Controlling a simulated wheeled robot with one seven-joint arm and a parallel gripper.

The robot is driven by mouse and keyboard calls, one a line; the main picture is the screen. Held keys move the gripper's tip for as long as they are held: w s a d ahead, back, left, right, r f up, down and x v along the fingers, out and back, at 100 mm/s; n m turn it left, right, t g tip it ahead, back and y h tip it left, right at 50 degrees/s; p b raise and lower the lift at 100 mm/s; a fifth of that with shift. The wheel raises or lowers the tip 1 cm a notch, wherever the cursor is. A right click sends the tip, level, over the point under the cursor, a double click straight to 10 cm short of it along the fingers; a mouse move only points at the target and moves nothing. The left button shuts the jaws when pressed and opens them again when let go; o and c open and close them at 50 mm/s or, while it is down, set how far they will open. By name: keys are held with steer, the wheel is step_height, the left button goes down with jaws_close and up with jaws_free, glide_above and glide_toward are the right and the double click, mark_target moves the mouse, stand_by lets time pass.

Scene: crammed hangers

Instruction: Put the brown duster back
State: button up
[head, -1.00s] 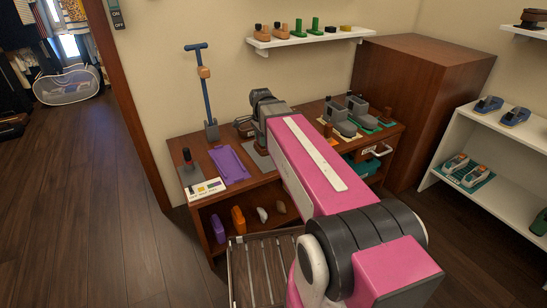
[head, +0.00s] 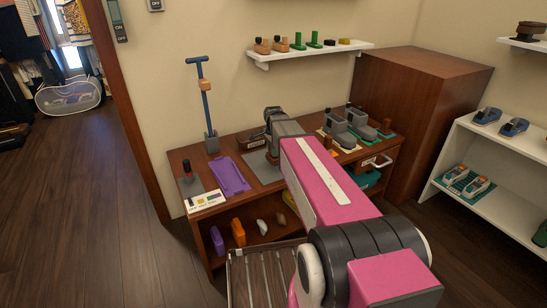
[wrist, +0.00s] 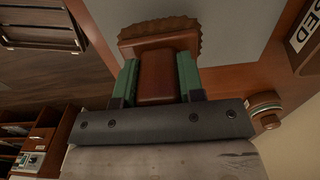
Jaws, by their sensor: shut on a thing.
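In the wrist view the brown duster (wrist: 158,42) has a ragged, bristly edge and a smooth reddish-brown handle. My gripper (wrist: 158,78) is shut on the handle, with one green finger on each side. The duster's head points away from the gripper, over a flat grey mat (wrist: 222,28). I cannot tell whether it touches the mat. In the head view the grey mat (head: 259,167) lies on the brown desk (head: 265,196), below my wrist. My arm hides part of this area.
A purple tray (head: 230,176) and a blue post tool (head: 206,110) are left of the mat. Grey tools (head: 338,132) stand to its right, near a drawer handle (head: 381,162). A wall shelf (head: 310,52) hangs above. A slatted rack (head: 262,277) is in front.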

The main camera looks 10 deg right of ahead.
steer(key=shift+f, duration=1.8)
steer(key=shift+f, duration=0.15)
steer(key=o, duration=1)
steer(key=r, duration=1)
steer(key=shift+a+r, duration=0.25)
steer(key=s+f+n, duration=0.4)
steer(key=s, duration=0.3)
steer(key=s+f+n, duration=0.4)
steer(key=s+n, duration=0.1)
steer(key=s, duration=0.2)
steer(key=s+f+n, duration=0.4)
steer(key=s+n, duration=0.1)
steer(key=s, duration=0.2)
steer(key=shift+d+f, duration=0.15)
steer(key=shift+d, duration=0.05)
